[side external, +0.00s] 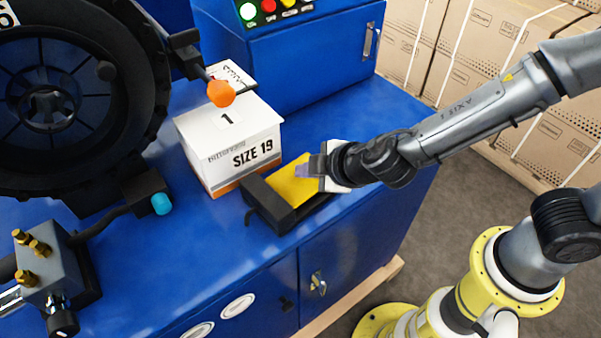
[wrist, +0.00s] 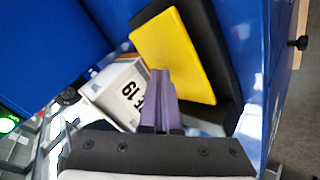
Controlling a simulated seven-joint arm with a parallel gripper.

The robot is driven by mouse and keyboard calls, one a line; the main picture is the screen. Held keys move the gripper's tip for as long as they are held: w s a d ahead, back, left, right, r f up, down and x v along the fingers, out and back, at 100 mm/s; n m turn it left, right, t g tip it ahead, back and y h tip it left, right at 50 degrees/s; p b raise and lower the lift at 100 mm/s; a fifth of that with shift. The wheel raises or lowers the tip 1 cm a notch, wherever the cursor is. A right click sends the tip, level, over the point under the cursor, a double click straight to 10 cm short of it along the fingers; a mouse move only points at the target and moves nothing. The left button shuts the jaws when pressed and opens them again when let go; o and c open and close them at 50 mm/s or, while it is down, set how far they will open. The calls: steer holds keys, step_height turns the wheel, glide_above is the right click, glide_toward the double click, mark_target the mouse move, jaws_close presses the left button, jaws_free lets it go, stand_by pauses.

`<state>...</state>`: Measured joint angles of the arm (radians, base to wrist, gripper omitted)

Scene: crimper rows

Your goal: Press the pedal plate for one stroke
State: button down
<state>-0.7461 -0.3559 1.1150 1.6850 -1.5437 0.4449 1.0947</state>
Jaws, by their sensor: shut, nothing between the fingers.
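The pedal plate (side external: 291,183) is a yellow slab in a black housing (side external: 262,200) on the blue bench top. It also shows in the wrist view (wrist: 173,52), up and slightly right of my fingers. My gripper (side external: 305,170) is at the right end of the yellow plate in the side view. In the wrist view its purple fingers (wrist: 160,85) are together with nothing between them, and their tips overlap the plate's lower left edge. I cannot tell whether the fingertips touch the plate or hover above it.
A white box marked SIZE 19 (side external: 237,155) stands just left of the pedal, with an orange ball-ended lever (side external: 221,94) above it. A large black wheel (side external: 70,100) stands at the left. A blue cabinet with buttons (side external: 310,50) is behind.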

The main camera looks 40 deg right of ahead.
mark_target(303, 182)
steer(key=shift+d+f, duration=0.1)
steer(key=shift+f, duration=0.25)
steer(key=shift+s+r, duration=0.1)
stand_by(0.3)
steer(key=shift+r, duration=1.15)
steer(key=shift+r, duration=0.1)
steer(key=shift+a+r, duration=0.2)
steer(key=shift+r, duration=1.05)
steer(key=shift+a+r, duration=0.2)
steer(key=shift+r, duration=1)
